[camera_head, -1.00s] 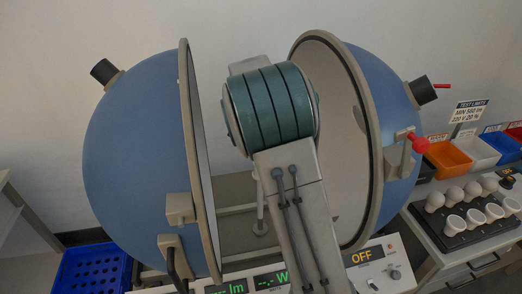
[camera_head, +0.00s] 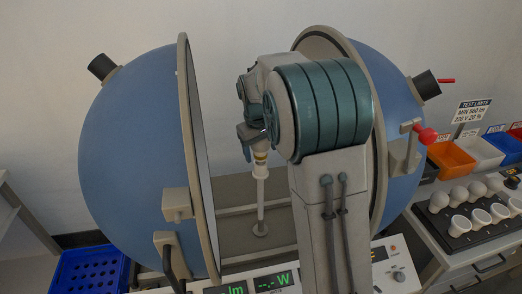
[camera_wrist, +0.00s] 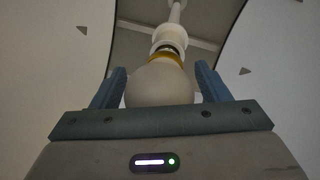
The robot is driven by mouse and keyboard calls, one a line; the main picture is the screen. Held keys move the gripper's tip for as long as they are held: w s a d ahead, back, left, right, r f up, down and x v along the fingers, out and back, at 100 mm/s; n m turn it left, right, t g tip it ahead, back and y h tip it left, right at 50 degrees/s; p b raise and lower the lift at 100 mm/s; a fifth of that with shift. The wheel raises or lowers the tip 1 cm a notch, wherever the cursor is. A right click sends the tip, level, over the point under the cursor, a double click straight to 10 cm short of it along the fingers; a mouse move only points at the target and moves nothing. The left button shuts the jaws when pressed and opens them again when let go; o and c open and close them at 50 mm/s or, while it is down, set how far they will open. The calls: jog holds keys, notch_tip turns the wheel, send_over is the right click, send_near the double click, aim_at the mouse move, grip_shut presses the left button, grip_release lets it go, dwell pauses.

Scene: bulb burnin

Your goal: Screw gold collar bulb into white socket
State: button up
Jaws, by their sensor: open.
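The gold collar bulb (camera_wrist: 160,86) stands between my gripper's two blue fingers in the wrist view, its pale globe toward my palm. Its gold collar (camera_wrist: 166,58) faces the white socket (camera_wrist: 168,34). A narrow dark band shows between collar and socket; how deep the bulb sits is unclear. The socket tops a thin white post (camera_head: 261,195) inside the opened blue sphere in the head view. My gripper (camera_wrist: 161,80) is open around the globe, with a finger on either side. In the head view my gripper (camera_head: 252,140) is above the post and partly hides the bulb.
The sphere's left half (camera_head: 130,160) and right half (camera_head: 395,140) stand close on either side of my arm. A meter panel (camera_head: 255,285) is in front, its display reading no watts. A black tray (camera_head: 470,228) with several bulbs, coloured bins and a blue crate (camera_head: 88,270) stand around.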

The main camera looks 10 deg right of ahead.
jog(key=n+y, duration=0.1)
jog(key=n, duration=1)
jog(key=shift+a+n+y, duration=0.15)
jog(key=shift+n+y, duration=0.15)
jog(key=shift+y, duration=0.1)
jog(key=c, duration=0.9)
jog(key=shift+o, duration=0.2)
jog(key=m, duration=0.5)
jog(key=shift+h, duration=0.4)
jog(key=m+h, duration=0.1)
jog(key=m, duration=0.8)
jog(key=m+g+p, duration=0.1)
jog(key=m, duration=0.2)
jog(key=shift+m+h, duration=0.3)
jog(key=shift+m, duration=0.1)
jog(key=m+p, duration=0.1)
jog(key=m, duration=0.4)
jog(key=shift+s+d+f+g+p, duration=0.1)
jog(key=shift+d+g+p, duration=0.1)
jog(key=shift+g+p, duration=0.2)
